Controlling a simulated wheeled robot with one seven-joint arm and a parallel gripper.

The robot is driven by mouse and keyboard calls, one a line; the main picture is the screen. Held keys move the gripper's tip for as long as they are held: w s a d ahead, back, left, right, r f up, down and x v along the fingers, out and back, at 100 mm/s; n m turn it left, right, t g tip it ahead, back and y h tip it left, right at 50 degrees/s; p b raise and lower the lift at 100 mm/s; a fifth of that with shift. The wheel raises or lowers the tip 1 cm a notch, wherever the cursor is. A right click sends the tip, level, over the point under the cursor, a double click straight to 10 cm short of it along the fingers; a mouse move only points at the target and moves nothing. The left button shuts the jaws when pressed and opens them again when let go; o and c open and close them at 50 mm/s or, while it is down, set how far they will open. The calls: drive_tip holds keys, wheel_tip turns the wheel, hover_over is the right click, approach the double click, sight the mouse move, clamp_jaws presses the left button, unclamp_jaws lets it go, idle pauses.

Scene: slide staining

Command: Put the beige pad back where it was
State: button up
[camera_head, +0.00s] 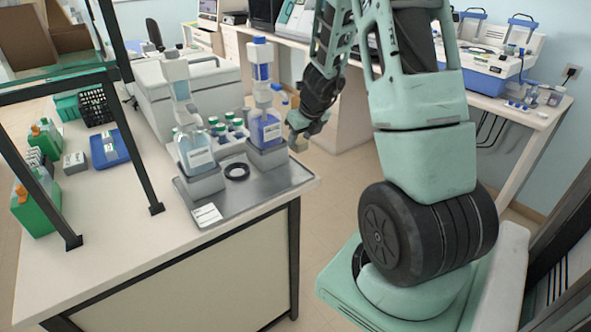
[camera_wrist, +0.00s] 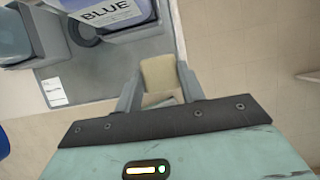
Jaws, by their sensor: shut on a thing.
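The beige pad (camera_wrist: 158,73) is a small block held between the two fingers of my gripper (camera_wrist: 160,80) in the wrist view. In the head view my gripper (camera_head: 303,130) is beside the blue-labelled bottle (camera_head: 265,128), on its right, and a bit of the beige pad (camera_head: 299,145) shows below it.
The metal tray (camera_head: 235,200) holds two bottles in grey stands, a black ring (camera_head: 237,171) and a white card (camera_head: 207,214). Several green-capped bottles (camera_head: 228,126) stand behind. The blue tray (camera_head: 108,149) and dark shelf frame (camera_head: 135,140) are left. The front tabletop is clear.

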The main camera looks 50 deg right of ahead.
wheel_tip(320, 180, down, 9)
drive_tip(key=b, duration=0.5)
drive_tip(key=shift+b, duration=0.3)
drive_tip(key=shift+f, duration=0.15)
drive_tip(key=o, duration=0.9)
drive_tip(key=shift+o, duration=0.2)
drive_tip(key=shift+r, duration=0.25)
